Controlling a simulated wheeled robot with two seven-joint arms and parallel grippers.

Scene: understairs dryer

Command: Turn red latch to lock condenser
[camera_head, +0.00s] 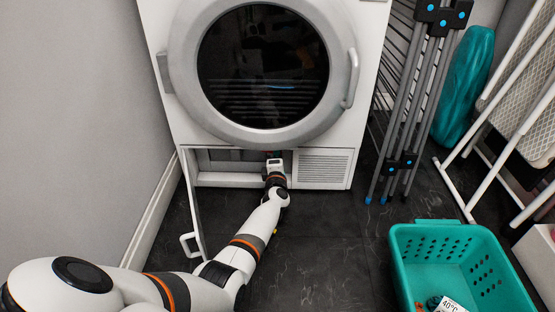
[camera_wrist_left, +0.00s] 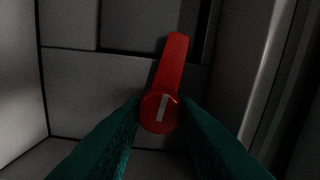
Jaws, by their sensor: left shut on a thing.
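The red latch (camera_wrist_left: 172,70) shows in the left wrist view, with a round hub at its lower end and a white line mark on it. Its arm points up, leaning slightly to the right. My left gripper (camera_wrist_left: 160,118) has its two green fingers on either side of the hub and is shut on it. In the head view my left gripper (camera_head: 274,163) reaches into the open compartment (camera_head: 228,158) at the bottom of the white dryer (camera_head: 180,112). The latch is hidden there. My right gripper is not in view.
The compartment's flap (camera_head: 192,205) stands open to the left of my arm. A vent grille (camera_head: 323,167) is to the right. A teal basket (camera_head: 415,262) stands on the floor at right, and folded racks (camera_head: 410,95) lean beside the dryer. Dark floor lies between.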

